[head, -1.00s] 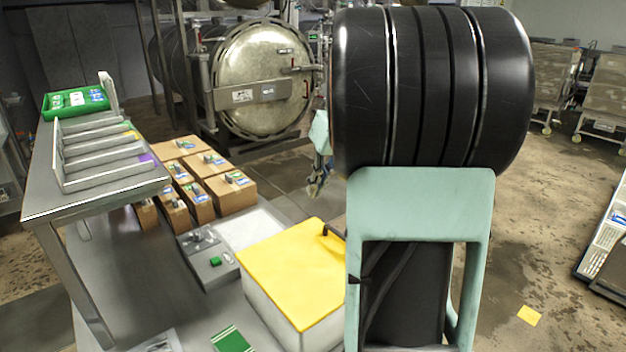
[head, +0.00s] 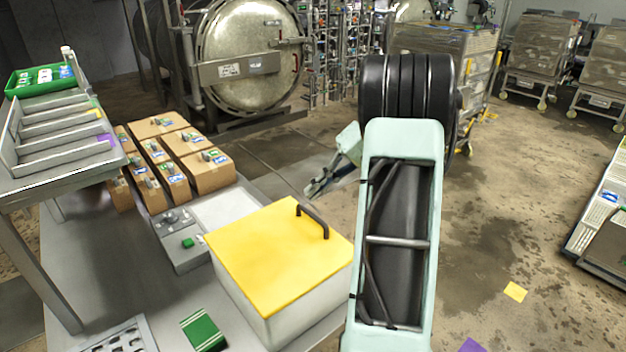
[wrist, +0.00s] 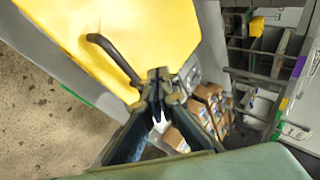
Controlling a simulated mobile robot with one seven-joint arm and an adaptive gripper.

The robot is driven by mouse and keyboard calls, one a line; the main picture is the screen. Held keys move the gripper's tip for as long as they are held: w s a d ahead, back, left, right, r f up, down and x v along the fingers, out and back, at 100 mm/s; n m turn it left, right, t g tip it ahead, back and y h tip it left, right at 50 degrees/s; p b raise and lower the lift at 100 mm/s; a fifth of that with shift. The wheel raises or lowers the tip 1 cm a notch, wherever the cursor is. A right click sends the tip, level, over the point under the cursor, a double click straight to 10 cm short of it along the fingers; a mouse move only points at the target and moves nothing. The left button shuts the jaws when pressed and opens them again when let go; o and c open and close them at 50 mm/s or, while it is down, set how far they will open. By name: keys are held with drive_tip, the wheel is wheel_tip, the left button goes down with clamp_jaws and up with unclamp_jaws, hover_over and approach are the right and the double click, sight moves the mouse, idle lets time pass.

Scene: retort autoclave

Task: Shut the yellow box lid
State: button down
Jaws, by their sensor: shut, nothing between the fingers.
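The yellow lid (head: 278,252) lies flat on the white box (head: 285,325) and looks shut in the head view. Its dark handle (head: 313,222) stands near the far right edge. In the wrist view the yellow lid (wrist: 130,30) fills the upper left, with its handle (wrist: 112,58) beside my fingers. My gripper (head: 312,190) is beyond the box's far edge in the head view, apart from the lid. In the wrist view my gripper (wrist: 158,88) has its fingertips together and holds nothing. The near side of my wrist is partly hidden by my arm.
Several cardboard boxes (head: 208,170) stand on the table behind a grey panel with a green button (head: 188,243). A green card (head: 203,330) lies at the front. A shelf with a slotted tray (head: 60,150) rises at left. Open floor lies right of my arm.

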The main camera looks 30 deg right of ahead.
drive_tip(key=shift+w+d+f+b, duration=0.1)
drive_tip(key=shift+d+f+b, duration=0.3)
drive_tip(key=shift+f, duration=0.6)
drive_tip(key=shift+d+f+b, duration=0.35)
drive_tip(key=shift+f+b, duration=0.1)
drive_tip(key=shift+f, duration=0.5)
drive_tip(key=shift+w+d+f+b, duration=0.1)
drive_tip(key=shift+d+f+b, duration=0.3)
drive_tip(key=shift+f, duration=0.6)
drive_tip(key=shift+a, duration=0.1)
